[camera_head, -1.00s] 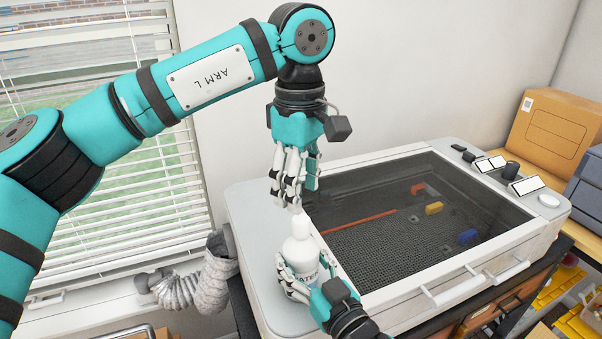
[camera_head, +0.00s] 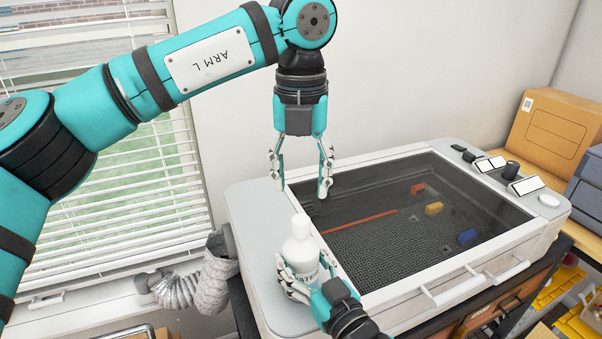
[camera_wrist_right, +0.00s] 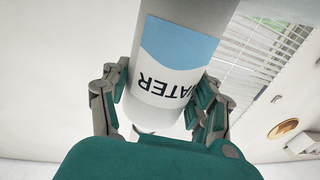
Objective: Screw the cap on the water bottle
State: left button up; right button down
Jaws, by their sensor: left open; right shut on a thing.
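The white water bottle (camera_head: 299,251) stands upright on the light grey left border of the machine. Its white top, which looks like the cap (camera_head: 300,222), sits on the neck; I cannot tell how tight it is. My right gripper (camera_head: 304,277) is shut around the bottle's lower body and partly hides the label. In the right wrist view the bottle (camera_wrist_right: 180,62) with its blue and white label lies between the fingers of this gripper (camera_wrist_right: 162,92). My left gripper (camera_head: 300,188) is open, pointing down above the cap, its fingers spread and empty.
The machine (camera_head: 405,289) has a dark glass lid beside the bottle, with red, yellow and blue pieces under it. A grey hose (camera_head: 212,283) hangs at the left, by the window blinds (camera_head: 150,190). A cardboard box (camera_head: 552,132) stands at the back right.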

aim_at(301, 219)
pick_arm(q)
jog(key=shift+n, duration=0.4)
jog(key=shift+f, duration=0.1)
jog(key=shift+f, duration=3.9)
jog(key=shift+c, duration=0.4)
